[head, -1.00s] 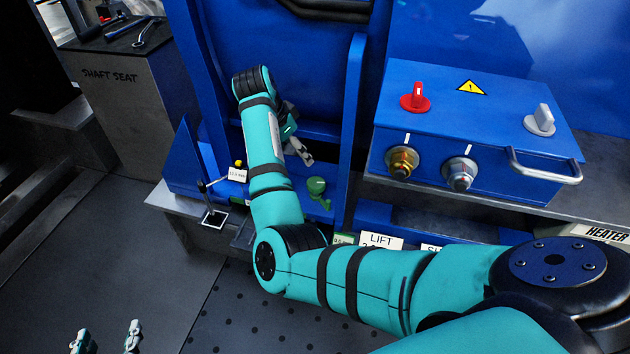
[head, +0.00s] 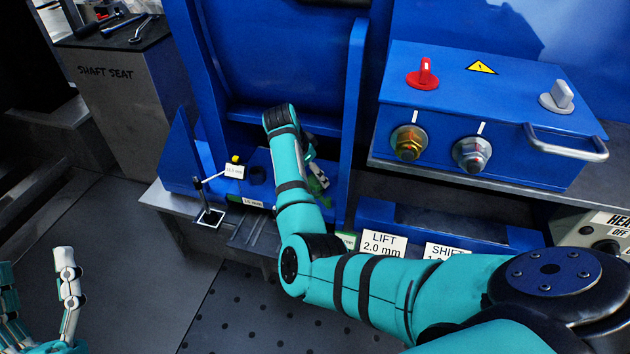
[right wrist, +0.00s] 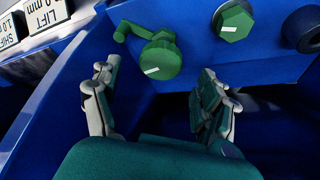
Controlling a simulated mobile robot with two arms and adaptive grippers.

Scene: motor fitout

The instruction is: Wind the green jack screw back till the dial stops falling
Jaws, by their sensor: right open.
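The green jack screw (right wrist: 160,58), with a side crank arm and a white mark, shows in the right wrist view. A green hex bolt head (right wrist: 235,22) is beside it. My right gripper (right wrist: 158,95) is open, its two fingers apart below the screw, one to each side; I cannot tell whether they touch it. My left gripper (head: 40,290) is open and empty at lower left.
A blue box (head: 480,110) with red and grey knobs and a handle stands at right. Labels LIFT (head: 384,245) and SHIFT (head: 447,250) are below it. Blue frame walls (head: 352,120) flank my right arm. The dark floor at lower left is clear.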

